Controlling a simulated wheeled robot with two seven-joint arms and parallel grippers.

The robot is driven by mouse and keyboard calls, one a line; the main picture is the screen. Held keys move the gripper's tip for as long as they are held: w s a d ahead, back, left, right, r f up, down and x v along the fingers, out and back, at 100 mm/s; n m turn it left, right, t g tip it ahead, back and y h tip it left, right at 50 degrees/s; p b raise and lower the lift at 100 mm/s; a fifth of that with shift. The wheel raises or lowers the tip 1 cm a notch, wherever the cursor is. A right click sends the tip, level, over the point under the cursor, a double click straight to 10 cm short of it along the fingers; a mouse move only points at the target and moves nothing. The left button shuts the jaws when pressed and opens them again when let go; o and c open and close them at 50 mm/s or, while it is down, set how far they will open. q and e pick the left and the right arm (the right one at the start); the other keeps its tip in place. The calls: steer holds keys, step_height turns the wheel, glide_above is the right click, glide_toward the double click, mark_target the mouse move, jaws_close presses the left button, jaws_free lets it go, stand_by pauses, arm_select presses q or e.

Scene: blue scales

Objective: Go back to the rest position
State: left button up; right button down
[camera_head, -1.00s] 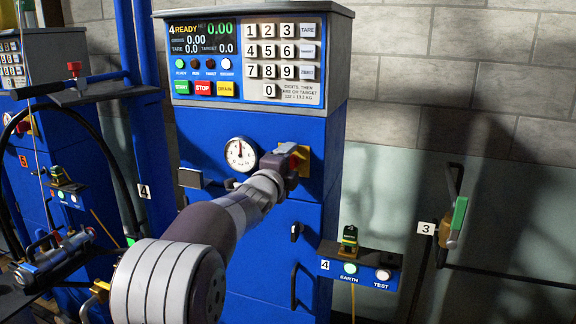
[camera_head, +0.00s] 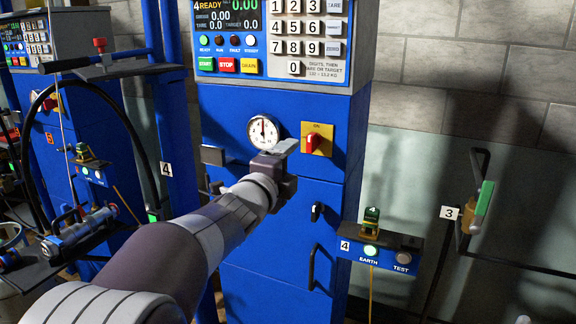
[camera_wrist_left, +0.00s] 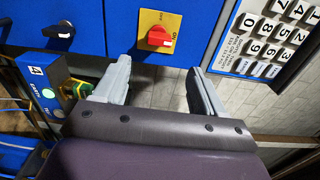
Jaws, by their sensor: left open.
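My left gripper (camera_head: 284,160) reaches in from the lower left in the head view, in front of the blue scale cabinet (camera_head: 262,205). Its two grey fingers stand apart with nothing between them in the left wrist view (camera_wrist_left: 160,85). The red rotary switch (camera_head: 312,143) on its yellow plate is just up and right of the gripper, apart from it. The switch also shows beyond the fingers in the left wrist view (camera_wrist_left: 160,38). My right gripper is in neither view.
A round gauge (camera_head: 263,132) sits on the cabinet below the keypad panel (camera_head: 305,45). An earth/test box (camera_head: 385,248) juts out at the right. A wall lever with a green grip (camera_head: 484,198) is farther right. A second blue machine (camera_head: 60,150) and a shelf are at the left.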

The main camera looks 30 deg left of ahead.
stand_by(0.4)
arm_select(q)
steer(key=s+a+f+n+g+y, duration=0.1)
steer(key=s+f+n+g, duration=0.25)
steer(key=f+n, duration=0.35)
steer(key=s+a+f+n+g+y, duration=0.15)
steer(key=f+n+g, duration=0.3)
steer(key=f, duration=0.45)
steer(key=s+d+f+n+g+h, duration=0.2)
steer(key=s+d+f+n+g, duration=0.15)
steer(key=s+d+f, duration=0.4)
steer(key=s+d+f+n+g+h, duration=0.25)
steer(key=s+d+f+g, duration=0.25)
steer(key=s+f, duration=0.5)
step_height(320, 180, up, 17)
steer(key=d+y+p, duration=0.1)
steer(key=p, duration=1.5)
steer(key=shift+w+d+p, duration=0.2)
steer(key=shift+d+p, duration=0.05)
steer(key=shift+p, duration=0.05)
